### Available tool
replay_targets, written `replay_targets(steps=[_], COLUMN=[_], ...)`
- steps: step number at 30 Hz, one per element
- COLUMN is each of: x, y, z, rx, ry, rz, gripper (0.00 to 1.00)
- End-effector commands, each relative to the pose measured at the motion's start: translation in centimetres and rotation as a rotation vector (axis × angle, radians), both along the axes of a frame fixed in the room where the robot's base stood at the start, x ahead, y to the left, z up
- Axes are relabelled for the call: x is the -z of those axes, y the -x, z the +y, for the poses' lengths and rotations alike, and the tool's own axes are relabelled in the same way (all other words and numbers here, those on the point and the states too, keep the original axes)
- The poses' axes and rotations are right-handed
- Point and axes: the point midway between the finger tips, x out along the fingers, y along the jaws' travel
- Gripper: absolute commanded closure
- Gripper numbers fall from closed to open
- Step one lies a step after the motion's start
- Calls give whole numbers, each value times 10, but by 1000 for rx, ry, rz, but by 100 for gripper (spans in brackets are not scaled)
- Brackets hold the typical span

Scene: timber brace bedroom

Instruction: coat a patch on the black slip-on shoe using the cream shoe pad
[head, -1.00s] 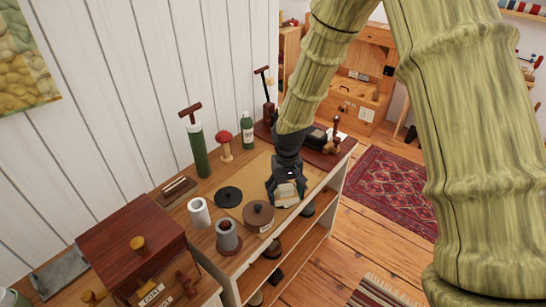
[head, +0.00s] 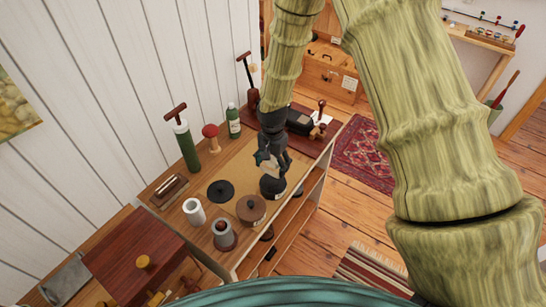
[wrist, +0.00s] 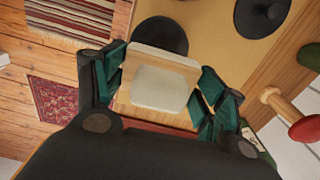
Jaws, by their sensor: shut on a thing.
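My gripper (head: 272,155) is above the bench top. In the wrist view my gripper (wrist: 160,88) is shut on the cream shoe pad (wrist: 160,87), a pale block with a wooden edge between the green-lined fingers. The pad's underside cannot be made out. A round black tin (head: 272,188) stands just below the gripper in the head view; it also shows beyond the pad in the wrist view (wrist: 163,32). The black slip-on shoe appears to be the dark shape (head: 299,122) on a red-brown board, behind and right of the gripper; its details are too small to tell.
A flat black disc (head: 220,191), a brown lidded pot (head: 251,209), a grey jar (head: 224,236) and a white cup (head: 194,211) stand on the near bench. A green pump (head: 186,148), red mushroom-shaped tool (head: 211,136) and green bottle (head: 233,122) line the wall side.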

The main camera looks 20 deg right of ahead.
Motion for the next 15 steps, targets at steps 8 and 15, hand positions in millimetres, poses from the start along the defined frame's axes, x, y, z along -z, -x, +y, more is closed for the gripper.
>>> replay_targets(steps=[8, 15], x=[8, 27], y=[0, 1], z=[-1, -2], rx=[18, 17], ry=[1, 1], rz=[1, 1], gripper=[48, 48])
